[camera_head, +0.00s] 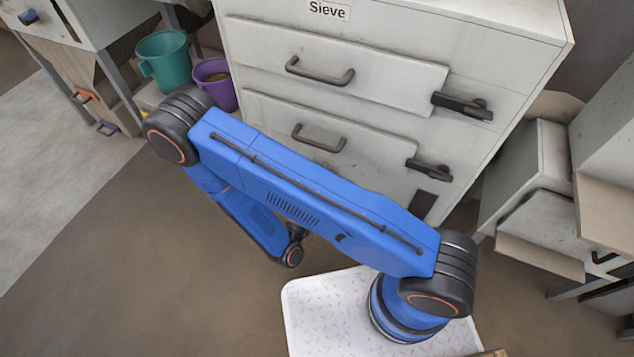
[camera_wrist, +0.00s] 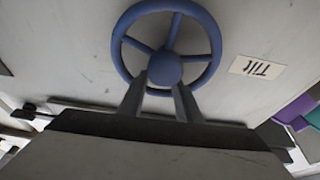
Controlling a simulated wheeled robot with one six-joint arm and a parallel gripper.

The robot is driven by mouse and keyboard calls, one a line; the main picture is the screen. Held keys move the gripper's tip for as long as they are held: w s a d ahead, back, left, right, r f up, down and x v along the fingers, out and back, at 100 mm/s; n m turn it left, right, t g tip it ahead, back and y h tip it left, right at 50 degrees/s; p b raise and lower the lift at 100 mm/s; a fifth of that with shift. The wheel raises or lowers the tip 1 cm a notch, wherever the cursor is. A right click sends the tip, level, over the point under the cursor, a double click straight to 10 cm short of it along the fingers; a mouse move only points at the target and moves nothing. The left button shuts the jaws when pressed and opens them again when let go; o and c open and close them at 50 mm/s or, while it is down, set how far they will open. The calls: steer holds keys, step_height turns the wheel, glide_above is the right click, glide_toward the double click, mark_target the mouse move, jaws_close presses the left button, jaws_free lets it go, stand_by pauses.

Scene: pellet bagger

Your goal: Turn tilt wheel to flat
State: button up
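The tilt wheel (camera_wrist: 213,60) shows in the wrist view as a blue ring with spokes and a round hub on a pale panel. A "Tilt" label (camera_wrist: 257,68) beside it appears upside down. My gripper (camera_wrist: 159,80) has its two dark fingers apart, their tips just below the hub and overlapping the wheel's lower part. Part of the rim shows between the fingers. I cannot tell whether they touch the wheel. In the head view the wheel and my gripper are hidden or out of frame.
The Sieve cabinet (camera_head: 470,52) with handles and dark latches stands behind my arm in the head view. A teal bucket (camera_head: 165,62) and a purple bucket (camera_head: 215,84) stand left of it. Grey units (camera_head: 528,172) crowd the right. Brown floor at lower left is clear.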

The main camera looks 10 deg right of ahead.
steer(key=shift+t, duration=0.3)
steer(key=r, duration=0.6)
steer(key=shift+s+a, duration=0.15)
steer(key=shift+a, duration=0.15)
steer(key=shift+c, duration=0.3)
steer(key=f+g, duration=0.1)
steer(key=f, duration=0.1)
steer(key=d+f+m+g, duration=0.1)
steer(key=f, duration=0.1)
steer(key=shift+d+f, duration=0.2)
steer(key=shift+f, duration=0.15)
steer(key=shift+o, duration=0.3)
steer(key=shift+s+a+f, duration=0.45)
steer(key=shift+s+a, duration=0.25)
steer(key=shift+a, duration=0.15)
steer(key=shift+s+a+f, duration=0.45)
steer(key=shift+s+a, duration=0.2)
steer(key=shift+a, duration=0.15)
steer(key=w+a+f+v, duration=0.1)
steer(key=f+v, duration=0.1)
steer(key=v, duration=1.3)
steer(key=shift+f, duration=0.15)
steer(key=shift+c, duration=0.5)
